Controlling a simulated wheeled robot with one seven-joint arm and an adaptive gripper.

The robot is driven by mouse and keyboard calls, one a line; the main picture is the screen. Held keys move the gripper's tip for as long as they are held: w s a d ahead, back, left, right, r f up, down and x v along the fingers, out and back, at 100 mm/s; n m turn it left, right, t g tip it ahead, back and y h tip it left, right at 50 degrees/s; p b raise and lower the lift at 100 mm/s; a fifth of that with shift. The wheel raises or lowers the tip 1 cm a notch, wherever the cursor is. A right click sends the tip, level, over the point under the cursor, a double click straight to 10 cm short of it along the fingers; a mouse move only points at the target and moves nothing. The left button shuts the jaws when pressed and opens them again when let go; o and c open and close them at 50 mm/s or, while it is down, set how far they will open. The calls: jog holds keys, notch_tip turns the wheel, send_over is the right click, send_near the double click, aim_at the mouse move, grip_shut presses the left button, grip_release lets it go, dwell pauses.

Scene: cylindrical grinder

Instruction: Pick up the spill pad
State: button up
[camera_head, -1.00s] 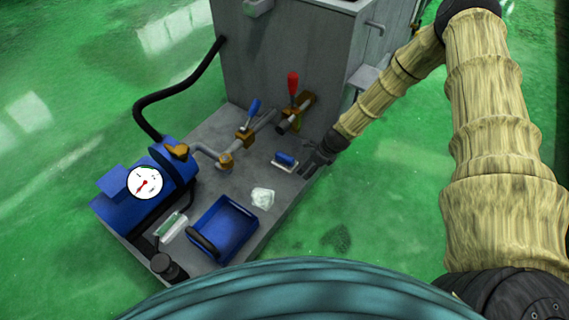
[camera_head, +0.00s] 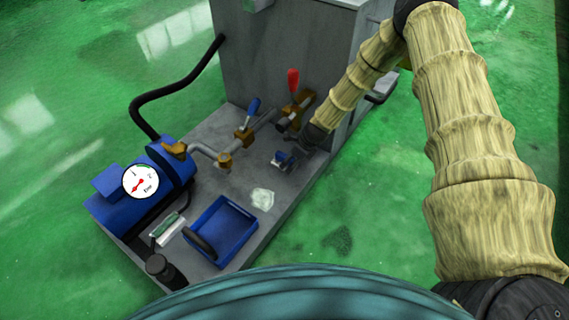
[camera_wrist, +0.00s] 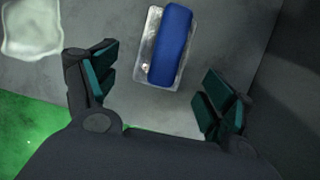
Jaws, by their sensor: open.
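A pale, crumpled, soft-looking pad (camera_head: 262,199) lies on the grey machine base, right of the blue tray; it also shows at the upper left of the wrist view (camera_wrist: 32,28). A blue rounded block on a metal plate (camera_wrist: 168,45) lies ahead of my gripper (camera_wrist: 160,82), between the lines of its two fingers, and looks untouched. I cannot tell for certain which of these is the spill pad; the pale one looks more like a pad. In the head view my gripper (camera_head: 292,152) is over the blue block, partly hiding it. My gripper is open and empty.
The blue tray (camera_head: 232,208) stands near the base's front edge, with a green-handled tool (camera_head: 169,228) left of it. Pipes with a blue-handled valve (camera_head: 249,112) and a red-handled valve (camera_head: 293,82) rise behind. The grey cabinet (camera_head: 285,50) stands close behind my gripper.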

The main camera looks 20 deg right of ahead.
jog(key=b+x, duration=0.1)
jog(key=x, duration=0.2)
jog(key=c, duration=1.1)
jog(key=shift+r, duration=0.1)
